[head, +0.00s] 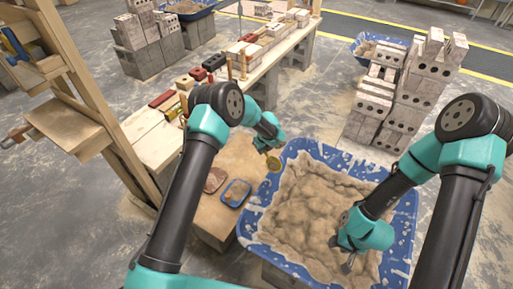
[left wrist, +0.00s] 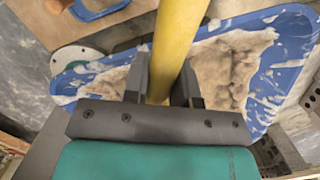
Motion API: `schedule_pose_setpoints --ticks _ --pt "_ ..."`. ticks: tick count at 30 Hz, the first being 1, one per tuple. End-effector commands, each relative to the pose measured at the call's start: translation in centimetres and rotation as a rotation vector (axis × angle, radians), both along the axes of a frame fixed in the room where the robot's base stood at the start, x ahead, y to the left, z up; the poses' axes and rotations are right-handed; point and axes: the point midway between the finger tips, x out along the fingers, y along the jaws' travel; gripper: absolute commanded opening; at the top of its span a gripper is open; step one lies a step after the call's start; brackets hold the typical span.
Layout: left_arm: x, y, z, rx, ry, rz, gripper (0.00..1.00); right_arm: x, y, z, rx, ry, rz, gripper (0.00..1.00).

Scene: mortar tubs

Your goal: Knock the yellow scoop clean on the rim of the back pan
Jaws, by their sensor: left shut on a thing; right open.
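The yellow scoop (head: 273,162) is in my left gripper (head: 264,148), over the left edge of the large blue tub of mortar (head: 252,222). In the left wrist view its yellow handle (left wrist: 178,40) runs between the two fingers (left wrist: 170,88), which are shut on it. Whether mortar clings to the scoop is too small to tell. Two small pans lie left of the tub: a blue-rimmed one (head: 236,193) and, slightly farther back, a reddish-brown one (head: 214,180). The scoop is apart from both. My right gripper (head: 347,258) is open, low over the mortar.
A wooden bench (head: 160,150) with bricks and tools runs behind my left arm. Stacked grey blocks (head: 390,105) stand behind the tub on the right. Another blue tub (head: 372,48) sits farther back. The concrete floor (head: 305,115) between is open.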

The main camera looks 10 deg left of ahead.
Motion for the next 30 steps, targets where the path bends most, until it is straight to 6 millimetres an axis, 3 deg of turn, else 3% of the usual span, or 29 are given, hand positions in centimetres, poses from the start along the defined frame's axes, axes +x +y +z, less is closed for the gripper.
schedule_pose_setpoints --ticks 4,20,30 --pt "0.6 -0.4 -0.9 0.006 -0.006 -0.008 0.0 0.0 0.0 0.0 0.0 0.0 0.0 0.43" --pt "0.6 -0.4 -1.4 0.007 -0.007 -0.008 0.0 0.0 0.0 0.0 0.0 0.0 0.0 0.43" --pt "0.6 -0.4 -3.9 0.007 -0.006 -0.008 0.0 0.0 0.0 0.0 0.0 0.0 0.0 0.43"
